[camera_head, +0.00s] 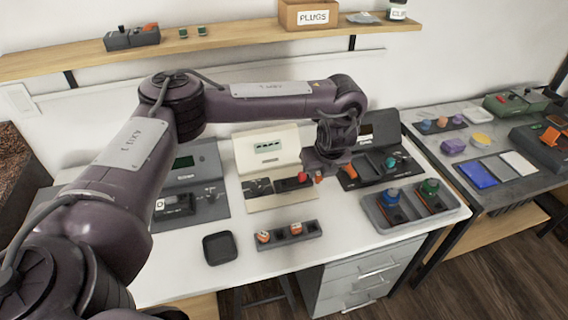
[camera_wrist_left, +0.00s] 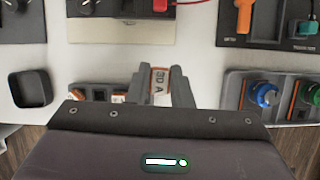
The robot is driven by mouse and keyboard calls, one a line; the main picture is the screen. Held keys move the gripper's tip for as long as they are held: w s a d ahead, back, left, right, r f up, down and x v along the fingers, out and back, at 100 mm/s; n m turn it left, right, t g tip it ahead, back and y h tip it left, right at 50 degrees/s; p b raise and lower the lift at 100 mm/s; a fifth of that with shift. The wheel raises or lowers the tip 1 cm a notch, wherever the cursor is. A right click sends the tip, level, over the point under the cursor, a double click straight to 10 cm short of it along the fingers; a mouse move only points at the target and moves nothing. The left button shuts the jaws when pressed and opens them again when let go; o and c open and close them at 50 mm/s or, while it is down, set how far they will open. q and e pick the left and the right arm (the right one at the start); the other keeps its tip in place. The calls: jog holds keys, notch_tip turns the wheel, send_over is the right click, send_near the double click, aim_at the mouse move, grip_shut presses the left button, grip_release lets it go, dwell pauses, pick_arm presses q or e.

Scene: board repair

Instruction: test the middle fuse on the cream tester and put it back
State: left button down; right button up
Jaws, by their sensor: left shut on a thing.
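The cream tester (camera_head: 281,139) stands at the back of the white table, with a small display, dark sockets and a red knob (camera_head: 303,177) on its base. My left gripper (camera_head: 318,178) is just right of the red knob, above the table. In the left wrist view it is shut on an orange and white fuse (camera_wrist_left: 159,86) labelled 10 A. The fuse is clear of the tester's sockets in that view. The fuse rack (camera_head: 288,244) lies in front of the tester, with a left fuse (camera_head: 263,236) and a right fuse (camera_head: 296,229); its middle slot looks empty. My right gripper is not in view.
A grey tester (camera_head: 203,165) stands left and a black one (camera_head: 378,130) with an orange lever right. A grey tray (camera_head: 455,203) holds blue and green knobbed parts. A black dish (camera_head: 219,248) sits left of the rack. A shelf (camera_head: 225,40) runs above.

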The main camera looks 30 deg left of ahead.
aim_at(287, 180)
pick_arm(q)
jog(key=w+a+f+m+h+b, duration=0.1)
jog(key=a+f+m+b, duration=0.1)
jog(key=a+f, duration=0.1)
jog(key=w+a+f+m+t+h+b, duration=0.1)
jog(key=a+f+m+b, duration=0.1)
jog(key=a, duration=0.3)
jog(key=w+a+f+m+h+b, duration=0.1)
jog(key=a+f+m+b, duration=0.1)
jog(key=a+f+m, duration=0.2)
jog(key=shift+a, duration=0.4)
jog(key=shift+f+b, duration=0.45)
jog(key=shift+f, duration=0.4)
jog(key=shift+w+r, duration=0.15)
jog(key=shift+w, duration=0.05)
dwell(0.4)
dwell(0.5)
jog(key=shift+f+b, duration=0.3)
jog(key=shift+f, duration=0.75)
dwell(1.2)
